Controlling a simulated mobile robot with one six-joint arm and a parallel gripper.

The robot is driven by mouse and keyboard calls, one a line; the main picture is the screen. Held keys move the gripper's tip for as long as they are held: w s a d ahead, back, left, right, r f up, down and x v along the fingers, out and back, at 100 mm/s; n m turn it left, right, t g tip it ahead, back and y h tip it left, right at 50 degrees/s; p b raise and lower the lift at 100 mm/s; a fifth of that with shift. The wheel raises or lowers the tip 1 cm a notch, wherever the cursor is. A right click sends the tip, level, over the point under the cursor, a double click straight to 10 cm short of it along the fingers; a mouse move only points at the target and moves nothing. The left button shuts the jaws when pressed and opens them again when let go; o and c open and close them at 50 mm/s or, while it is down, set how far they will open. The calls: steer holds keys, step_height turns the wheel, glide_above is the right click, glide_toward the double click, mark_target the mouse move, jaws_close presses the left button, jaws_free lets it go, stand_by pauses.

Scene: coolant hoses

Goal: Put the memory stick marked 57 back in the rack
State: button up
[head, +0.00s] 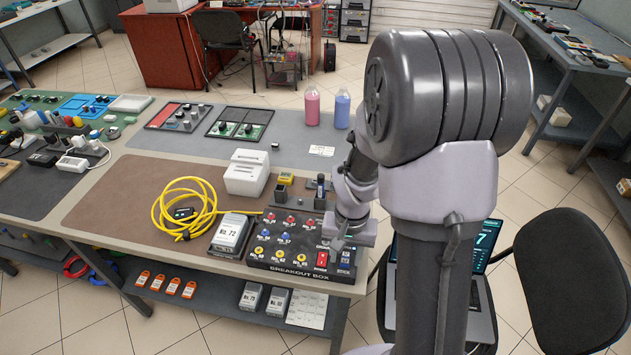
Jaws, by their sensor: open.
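I cannot make out a memory stick marked 57; no such number is legible. A small dark plate with upright pieces, one of them blue (320,186), stands behind the breakout box; I cannot tell whether it is the rack. My gripper (338,243) points down over the right part of the black breakout box (285,262), above its red and blue switches. It is open. Its fingertips are small and partly merge with the box behind, and I see nothing clearly held. My arm hides the table's right end.
A yellow cable coil (187,211), a grey unit marked No. 72 (231,235), a white device (247,172) and a yellow piece (286,178) lie near the box. Pink (312,106) and blue bottles (342,109) stand behind. A laptop (484,245) and black chair (572,275) are at right. The brown mat's left is clear.

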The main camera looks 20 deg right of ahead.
mark_target(346, 254)
steer(key=shift+c, duration=0.2)
jaws_close()
stand_by(1.2)
steer(key=shift+r, duration=0.1)
steer(key=shift+r+p, duration=2.35)
steer(key=shift+r, duration=0.6)
